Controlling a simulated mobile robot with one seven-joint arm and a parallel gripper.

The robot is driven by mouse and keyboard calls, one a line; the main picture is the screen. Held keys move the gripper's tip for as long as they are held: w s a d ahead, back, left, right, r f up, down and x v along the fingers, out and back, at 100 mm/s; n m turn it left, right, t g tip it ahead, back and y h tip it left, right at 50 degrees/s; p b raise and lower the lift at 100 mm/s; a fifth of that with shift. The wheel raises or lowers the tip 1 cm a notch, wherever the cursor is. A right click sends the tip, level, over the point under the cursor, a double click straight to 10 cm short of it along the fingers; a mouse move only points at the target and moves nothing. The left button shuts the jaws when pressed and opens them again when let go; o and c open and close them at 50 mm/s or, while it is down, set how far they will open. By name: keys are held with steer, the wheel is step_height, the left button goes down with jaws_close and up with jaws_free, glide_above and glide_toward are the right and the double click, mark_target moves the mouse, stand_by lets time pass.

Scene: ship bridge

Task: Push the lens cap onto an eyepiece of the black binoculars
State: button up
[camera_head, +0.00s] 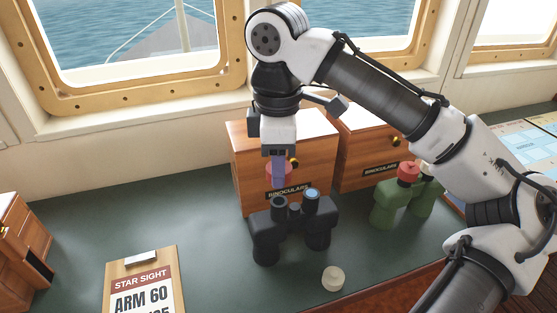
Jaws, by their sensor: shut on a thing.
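The black binoculars (266,240) stand upright on the dark green counter, eyepieces up. The right eyepiece (311,197) shows a pale blue lens; the left eyepiece (279,203) looks dark. My gripper (279,182) points down above the left eyepiece, in front of a wooden box. It is shut on a red lens cap (270,170), partly hidden behind the bluish fingers. The cap appears apart from the eyepiece, with the fingertips ending just above it in the picture. A cream round cap (333,278) lies on the counter in front of the binoculars.
Two wooden boxes labelled BINOCULARS, left (248,170) and right (358,145), stand behind. Green binoculars (388,205) with a red cap (408,171) stand at right, near my arm. A star sight clipboard (144,268) lies front left. The counter's left middle is clear.

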mark_target(278, 201)
steer(key=shift+f, duration=0.15)
step_height(278, 201, down, 4)
steer(key=b, duration=0.4)
steer(key=shift+f+b, duration=0.3)
steer(key=shift+f, duration=0.25)
steer(key=shift+p, duration=0.65)
stand_by(0.5)
steer(key=shift+f, duration=0.85)
stand_by(1.3)
steer(key=o, duration=1.4)
